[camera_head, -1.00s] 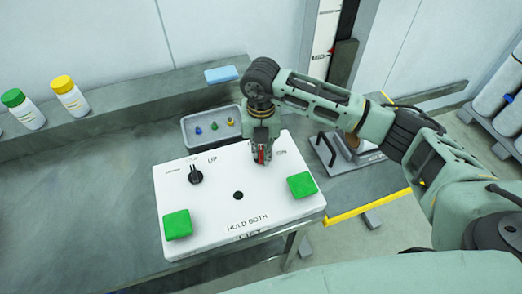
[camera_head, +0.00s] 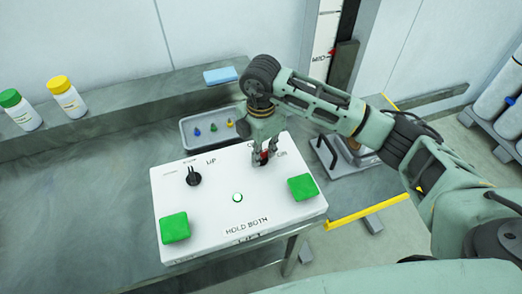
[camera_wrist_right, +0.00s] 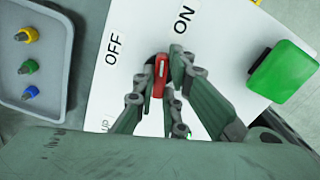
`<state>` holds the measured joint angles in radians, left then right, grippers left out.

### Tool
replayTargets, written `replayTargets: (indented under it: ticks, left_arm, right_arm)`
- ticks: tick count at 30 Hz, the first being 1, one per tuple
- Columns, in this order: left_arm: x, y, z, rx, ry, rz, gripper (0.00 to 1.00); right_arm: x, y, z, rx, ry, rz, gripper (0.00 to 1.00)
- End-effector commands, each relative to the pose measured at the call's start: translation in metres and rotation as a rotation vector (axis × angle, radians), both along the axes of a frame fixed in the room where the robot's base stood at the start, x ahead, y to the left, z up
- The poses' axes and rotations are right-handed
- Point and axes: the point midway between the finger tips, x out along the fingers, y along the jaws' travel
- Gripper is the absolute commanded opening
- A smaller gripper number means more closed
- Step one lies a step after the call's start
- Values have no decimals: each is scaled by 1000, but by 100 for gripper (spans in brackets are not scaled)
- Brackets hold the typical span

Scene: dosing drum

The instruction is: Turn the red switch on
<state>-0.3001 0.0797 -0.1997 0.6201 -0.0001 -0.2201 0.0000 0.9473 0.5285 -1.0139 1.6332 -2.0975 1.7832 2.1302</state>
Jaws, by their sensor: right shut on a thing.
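The red switch (camera_wrist_right: 159,75) is a small red knob with a pale mark on the white panel (camera_head: 215,222). In the right wrist view it lies between the printed words OFF and ON. In the head view only a little red of the switch (camera_head: 264,155) shows between my fingers. My right gripper (camera_wrist_right: 156,85) is shut on the switch from above, a finger on each side. It also shows in the head view (camera_head: 263,159). A round lamp (camera_head: 237,198) in the panel's middle looks pale with a green rim. My left gripper is not in view.
Two green buttons (camera_head: 175,228) (camera_head: 302,187) and a black knob (camera_head: 193,177) sit on the panel. A grey tray (camera_head: 190,145) with small coloured pieces lies behind it.

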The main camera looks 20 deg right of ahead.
Motion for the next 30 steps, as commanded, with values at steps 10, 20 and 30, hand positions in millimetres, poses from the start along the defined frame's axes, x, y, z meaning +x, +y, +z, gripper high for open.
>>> replayTargets:
  ticks: [10, 20, 30]
  left_arm:
    - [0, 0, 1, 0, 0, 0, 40]
    - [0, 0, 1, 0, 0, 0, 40]
    - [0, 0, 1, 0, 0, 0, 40]
  right_arm:
    - [1, 0, 1, 0, -2, -226, 0]
    - [1, 0, 1, 1, -3, -312, 0]
    - [1, 0, 1, 1, -4, -320, 0]
